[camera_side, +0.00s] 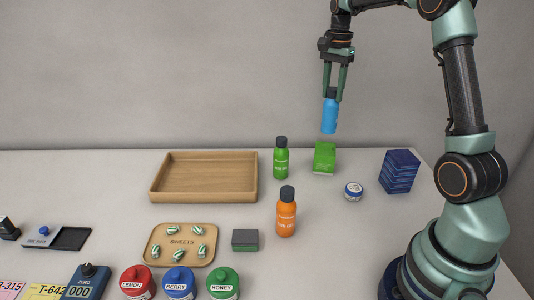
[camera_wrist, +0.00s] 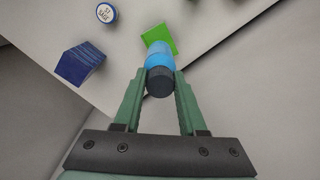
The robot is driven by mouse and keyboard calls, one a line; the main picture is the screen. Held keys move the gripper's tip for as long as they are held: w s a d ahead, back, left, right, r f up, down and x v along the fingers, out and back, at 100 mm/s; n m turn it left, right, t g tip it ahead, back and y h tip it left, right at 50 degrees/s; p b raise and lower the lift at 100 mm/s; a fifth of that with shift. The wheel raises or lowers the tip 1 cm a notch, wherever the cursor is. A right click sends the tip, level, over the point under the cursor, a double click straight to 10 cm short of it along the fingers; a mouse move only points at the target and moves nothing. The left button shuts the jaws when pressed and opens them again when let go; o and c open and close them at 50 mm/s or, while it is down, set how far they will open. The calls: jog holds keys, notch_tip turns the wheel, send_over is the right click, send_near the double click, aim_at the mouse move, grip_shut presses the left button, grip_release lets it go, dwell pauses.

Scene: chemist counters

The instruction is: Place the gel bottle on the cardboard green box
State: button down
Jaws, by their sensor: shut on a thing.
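My gripper (camera_side: 333,91) is shut on a blue bottle (camera_side: 329,117) with a dark cap and holds it upright in the air. In the wrist view the bottle (camera_wrist: 159,62) sits between the two green fingers of my gripper (camera_wrist: 159,84). A green box (camera_side: 324,158) stands on the counter below the bottle, with a clear gap between them in the side view. In the wrist view the green box (camera_wrist: 161,37) shows just beyond the bottle, which partly covers it.
A green bottle (camera_side: 281,158) stands left of the green box. An orange bottle (camera_side: 286,212) stands nearer the front. A small round jar (camera_side: 353,191) and a dark blue box (camera_side: 399,171) are to the right. An empty wooden tray (camera_side: 203,198) lies to the left.

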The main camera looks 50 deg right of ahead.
aim_at(331, 109)
jog(key=shift+f, duration=3)
jog(key=shift+c, duration=2.3)
grip_release()
